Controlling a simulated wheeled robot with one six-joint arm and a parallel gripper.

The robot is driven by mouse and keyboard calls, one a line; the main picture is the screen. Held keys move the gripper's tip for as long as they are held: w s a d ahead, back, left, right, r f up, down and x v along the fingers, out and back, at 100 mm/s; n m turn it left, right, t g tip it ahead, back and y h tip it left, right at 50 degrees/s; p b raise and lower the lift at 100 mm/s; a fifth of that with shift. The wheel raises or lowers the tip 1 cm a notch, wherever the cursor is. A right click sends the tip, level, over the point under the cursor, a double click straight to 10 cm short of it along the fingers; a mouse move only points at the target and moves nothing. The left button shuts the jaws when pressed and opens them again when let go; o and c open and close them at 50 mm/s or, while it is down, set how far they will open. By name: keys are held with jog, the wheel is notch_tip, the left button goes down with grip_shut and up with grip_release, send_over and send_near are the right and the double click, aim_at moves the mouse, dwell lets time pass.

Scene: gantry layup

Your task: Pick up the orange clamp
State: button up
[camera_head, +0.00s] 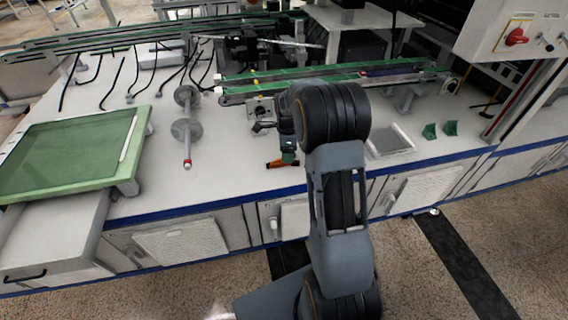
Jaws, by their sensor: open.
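A small orange piece, which looks like the orange clamp (274,163), lies on the white bench top near its front edge. It is just left of a small dark green and black part (289,152). My wrist hides part of the bench to the right, and the gripper's fingers are small and hard to make out.
A green-topped board (70,152) stands at the left. A shaft with grey discs (187,131) stands nearby. Green rails (330,80) run behind my arm. A grey square tray (390,140) and green brackets (450,128) lie to the right. The bench has a blue front edge (200,210).

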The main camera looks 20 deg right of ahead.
notch_tip(320, 180, down, 4)
jog(key=shift+a+f+b, duration=0.1)
jog(key=shift+f+b, duration=0.15)
jog(key=shift+b, duration=0.55)
jog(key=shift+c, duration=0.3)
jog(key=c, duration=0.8)
jog(key=shift+r, duration=0.2)
